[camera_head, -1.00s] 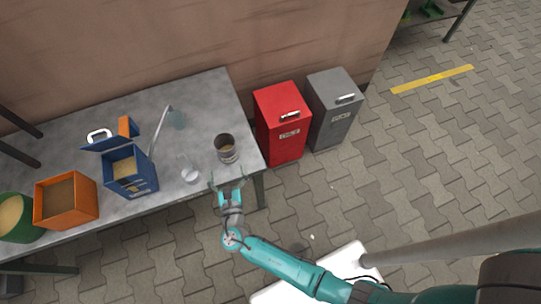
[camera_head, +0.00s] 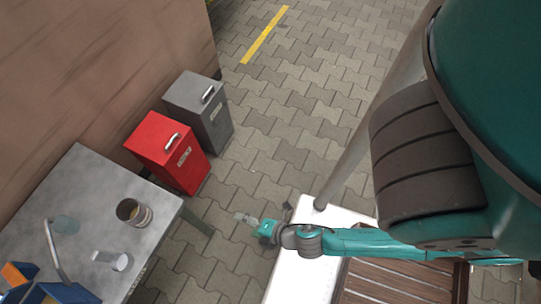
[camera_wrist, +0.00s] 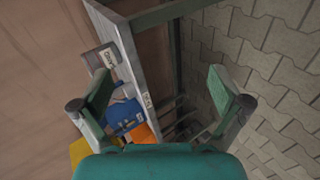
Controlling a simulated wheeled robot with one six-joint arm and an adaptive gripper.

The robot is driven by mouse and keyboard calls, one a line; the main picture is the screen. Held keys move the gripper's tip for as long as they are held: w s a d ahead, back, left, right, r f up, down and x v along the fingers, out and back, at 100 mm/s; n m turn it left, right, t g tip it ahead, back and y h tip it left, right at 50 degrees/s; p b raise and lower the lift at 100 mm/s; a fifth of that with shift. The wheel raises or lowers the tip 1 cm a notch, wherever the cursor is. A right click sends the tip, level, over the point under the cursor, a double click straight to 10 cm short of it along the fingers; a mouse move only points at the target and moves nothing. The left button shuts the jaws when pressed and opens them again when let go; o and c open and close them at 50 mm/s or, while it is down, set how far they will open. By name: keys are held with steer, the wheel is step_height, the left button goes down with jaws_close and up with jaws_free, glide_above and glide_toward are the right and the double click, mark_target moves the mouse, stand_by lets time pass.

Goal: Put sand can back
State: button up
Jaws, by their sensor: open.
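A round metal can (camera_head: 134,212) with brown, sand-like contents stands upright on the grey table (camera_head: 85,185), near its right end. My gripper (camera_head: 243,217) is right of the table, apart from the can and over the paved floor. In the wrist view its two fingers (camera_wrist: 165,95) are spread wide with nothing between them.
A red bin (camera_head: 168,152) and a grey bin (camera_head: 200,110) stand beyond the table. Paving right of them is clear.

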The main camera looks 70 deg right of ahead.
steer(key=s+d+r+m+t, duration=0.1)
steer(key=s+r+m, duration=0.4)
steer(key=r+m, duration=0.3)
steer(key=s+r+m+t, duration=0.2)
steer(key=s+r+m, duration=0.3)
steer(key=r, duration=1)
steer(key=m, duration=0.3)
steer(key=shift+s+d+r+m, duration=0.3)
steer(key=shift+s+d+r, duration=0.05)
steer(key=shift+s, duration=0.05)
